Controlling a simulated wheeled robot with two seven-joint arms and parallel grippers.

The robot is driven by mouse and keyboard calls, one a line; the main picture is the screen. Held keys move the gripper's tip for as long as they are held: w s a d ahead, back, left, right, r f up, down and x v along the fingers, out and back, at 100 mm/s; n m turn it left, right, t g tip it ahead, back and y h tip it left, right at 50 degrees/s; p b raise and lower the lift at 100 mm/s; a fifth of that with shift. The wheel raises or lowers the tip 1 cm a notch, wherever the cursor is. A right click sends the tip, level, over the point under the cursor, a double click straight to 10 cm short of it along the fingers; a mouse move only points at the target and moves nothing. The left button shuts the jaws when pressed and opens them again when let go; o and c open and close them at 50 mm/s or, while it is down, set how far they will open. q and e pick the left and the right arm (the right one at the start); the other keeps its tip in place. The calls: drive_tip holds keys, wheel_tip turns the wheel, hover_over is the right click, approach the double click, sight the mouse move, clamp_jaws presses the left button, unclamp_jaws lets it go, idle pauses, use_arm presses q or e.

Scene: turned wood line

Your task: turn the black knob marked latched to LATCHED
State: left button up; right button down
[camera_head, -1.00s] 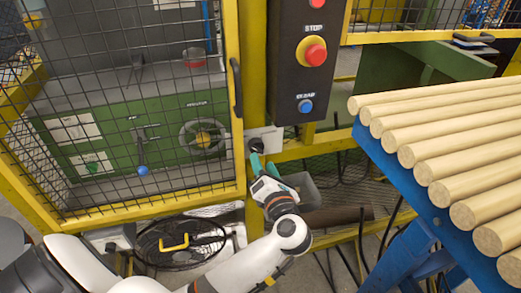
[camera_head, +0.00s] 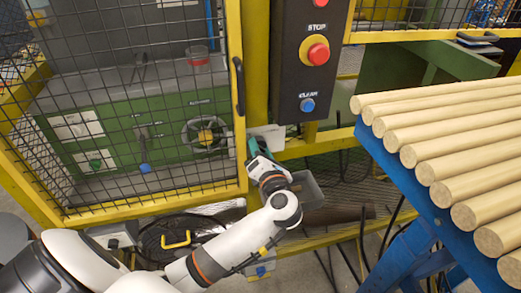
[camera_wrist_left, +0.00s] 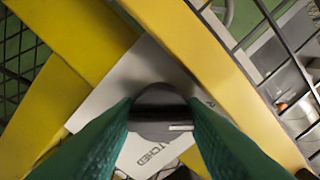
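The black knob (camera_wrist_left: 158,98) sits on a pale label plate (camera_wrist_left: 110,88) in the left wrist view. Its white pointer line lies toward the right of that picture. The printed word ending in "TCHED" reads below the knob, partly behind a finger; another label at the right is mostly hidden. My left gripper (camera_wrist_left: 160,112) has its green fingers on both sides of the knob, seemingly touching it. In the head view my left gripper (camera_head: 257,149) is at the plate (camera_head: 270,136) on the yellow post and hides the knob. My right gripper is out of view.
A mesh door (camera_head: 140,208) in a yellow frame stands left of the plate. The black control box (camera_head: 308,65) with red and blue buttons hangs above. A blue rack (camera_head: 385,165) with several wooden rods is at the right.

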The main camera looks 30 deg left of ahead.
use_arm(q)
drive_tip(key=shift+r+m+p, duration=0.15)
drive_tip(key=shift+m+p, duration=0.15)
drive_tip(key=shift+p, duration=0.3)
drive_tip(key=m+p, duration=1.2)
drive_tip(key=p, duration=0.5)
drive_tip(key=shift+m, duration=0.3)
drive_tip(key=shift+m+p, duration=0.95)
drive_tip(key=shift+m, duration=0.25)
drive_tip(key=shift+m+p, duration=0.8)
drive_tip(key=shift+m, duration=0.3)
drive_tip(key=shift+f, duration=0.2)
drive_tip(key=shift+s, duration=0.1)
drive_tip(key=o, duration=0.7)
